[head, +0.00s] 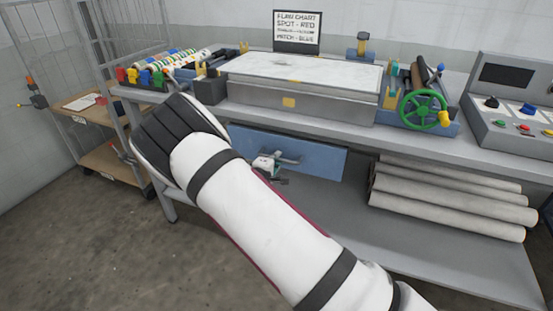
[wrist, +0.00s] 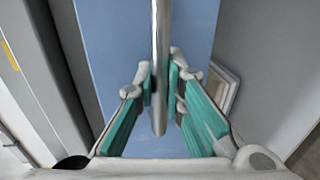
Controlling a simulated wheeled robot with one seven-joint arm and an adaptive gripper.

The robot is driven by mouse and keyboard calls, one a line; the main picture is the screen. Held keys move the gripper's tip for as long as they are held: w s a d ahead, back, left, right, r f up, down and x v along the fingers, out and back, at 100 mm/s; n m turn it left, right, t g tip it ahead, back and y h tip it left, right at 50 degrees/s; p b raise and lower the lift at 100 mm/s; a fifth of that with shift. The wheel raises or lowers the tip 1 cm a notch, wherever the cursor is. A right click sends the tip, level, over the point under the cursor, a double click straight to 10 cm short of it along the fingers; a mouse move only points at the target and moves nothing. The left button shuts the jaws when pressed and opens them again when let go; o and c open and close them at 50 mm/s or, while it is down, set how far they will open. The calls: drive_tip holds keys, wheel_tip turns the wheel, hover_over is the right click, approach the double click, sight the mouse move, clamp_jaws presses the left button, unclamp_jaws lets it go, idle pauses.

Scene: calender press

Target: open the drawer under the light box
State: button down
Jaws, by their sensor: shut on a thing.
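The light box (head: 300,70) has a pale glowing-white top and a grey body, and sits on the bench. Below it, under the bench top, is the blue drawer (head: 322,160), its front appearing about flush with the bench. Its metal bar handle (head: 290,158) faces me. My gripper (head: 268,165) is at the left part of the handle, partly hidden by my arm. In the wrist view my gripper (wrist: 162,78) has its green-padded fingers on either side of the handle (wrist: 160,45), shut on it, with the blue drawer front (wrist: 110,45) behind.
White rolls (head: 450,195) lie on the lower shelf at right. A green handwheel (head: 423,109) and a control console (head: 515,100) stand on the bench at right. Colored rollers (head: 165,65) are at the left end, beside a wire cage cart (head: 85,105). The floor in front is clear.

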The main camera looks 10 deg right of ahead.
drive_tip(key=f+p+v, duration=0.2)
drive_tip(key=p+v, duration=0.1)
drive_tip(key=v, duration=0.9)
drive_tip(key=s+f+p+v, duration=0.1)
drive_tip(key=f+p+v, duration=0.2)
drive_tip(key=v, duration=0.9)
drive_tip(key=shift+s+a+p, duration=0.2)
drive_tip(key=shift+a+p, duration=0.2)
drive_tip(key=shift+a, duration=0.15)
drive_tip(key=c, duration=1.7)
unclamp_jaws()
drive_tip(key=shift+o, duration=0.2)
drive_tip(key=v, duration=1.2)
